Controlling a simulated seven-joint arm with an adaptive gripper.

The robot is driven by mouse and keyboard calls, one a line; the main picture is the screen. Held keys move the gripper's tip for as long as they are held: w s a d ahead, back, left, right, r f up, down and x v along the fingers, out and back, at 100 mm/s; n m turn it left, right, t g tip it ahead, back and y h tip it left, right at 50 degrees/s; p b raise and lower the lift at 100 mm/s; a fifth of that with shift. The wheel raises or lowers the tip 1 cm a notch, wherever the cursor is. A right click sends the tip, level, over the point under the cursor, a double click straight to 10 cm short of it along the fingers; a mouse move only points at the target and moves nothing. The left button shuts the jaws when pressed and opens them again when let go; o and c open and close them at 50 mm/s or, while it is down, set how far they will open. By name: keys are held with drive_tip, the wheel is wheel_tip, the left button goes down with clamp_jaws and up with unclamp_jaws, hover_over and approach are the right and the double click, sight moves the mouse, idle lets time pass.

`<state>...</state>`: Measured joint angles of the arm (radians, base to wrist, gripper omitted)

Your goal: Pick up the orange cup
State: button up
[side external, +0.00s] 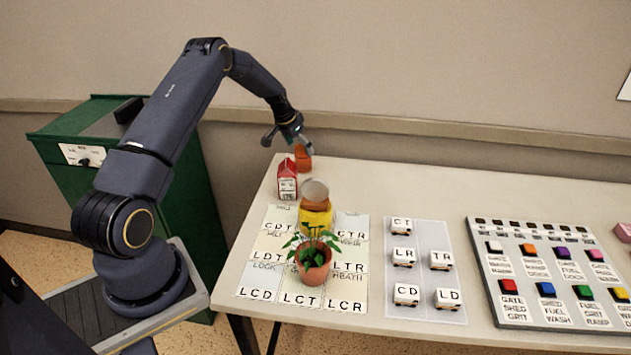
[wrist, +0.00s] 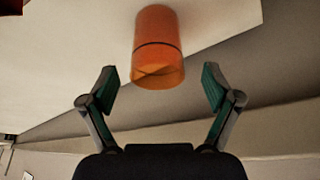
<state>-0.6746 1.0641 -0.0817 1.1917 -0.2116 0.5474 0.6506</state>
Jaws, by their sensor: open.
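The orange cup (side external: 303,158) stands at the far left corner of the table, partly hidden behind my gripper in the side view. In the wrist view the orange cup (wrist: 158,48) lies ahead of the fingers and centred between them, with a dark line around it. My gripper (side external: 290,143) reaches over the table's back edge beside the cup. In the wrist view my gripper (wrist: 160,88) is open and empty, with one finger to each side and the cup just beyond the fingertips. I cannot tell whether a finger touches the cup.
A red and white carton (side external: 287,180) stands close in front of the cup. A yellow jar (side external: 315,213) and a potted plant (side external: 312,270) stand on lettered cards. White lettered blocks (side external: 403,257) and a button panel (side external: 555,270) are to the right. The back right tabletop is clear.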

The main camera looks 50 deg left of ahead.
sight(304, 162)
drive_tip(key=x, duration=0.3)
drive_tip(key=shift+w+d+f, duration=0.1)
drive_tip(key=shift+f, duration=0.15)
drive_tip(key=c, duration=1.2)
